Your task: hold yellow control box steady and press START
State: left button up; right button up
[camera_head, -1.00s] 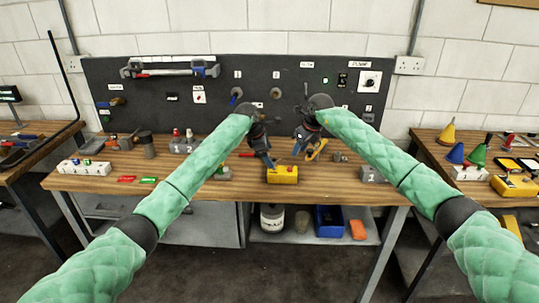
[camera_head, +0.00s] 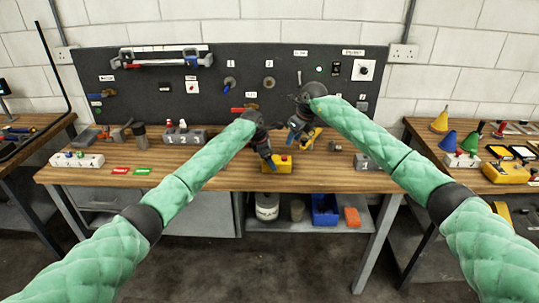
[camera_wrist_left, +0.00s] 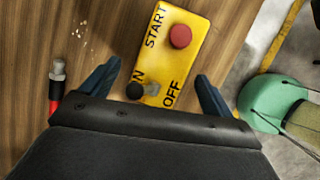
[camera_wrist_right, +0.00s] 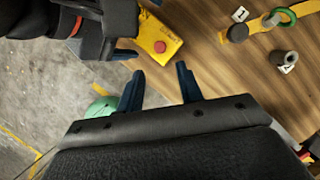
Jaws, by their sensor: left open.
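The yellow control box (camera_head: 284,166) sits near the front edge of the middle workbench. My right gripper (camera_head: 293,138) is behind the box in the head view. In the right wrist view its fingers (camera_wrist_right: 160,82) are apart and empty, with the box (camera_wrist_right: 160,42) beyond them.
The wooden bench (camera_head: 210,178) has a black tool panel (camera_head: 215,105) behind it. A numbered grey block (camera_head: 184,137) stands left, another (camera_head: 365,162) right. A red-handled tool (camera_wrist_left: 56,88) lies beside the left gripper. A yellow-green ring tool (camera_wrist_right: 275,19) lies on the bench in the right wrist view.

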pick_arm(q)
jog(key=c, duration=1.4)
jog(key=shift+c, duration=0.2)
pick_arm(e)
grip_shut()
dwell(0.4)
jog(key=shift+f, duration=0.1)
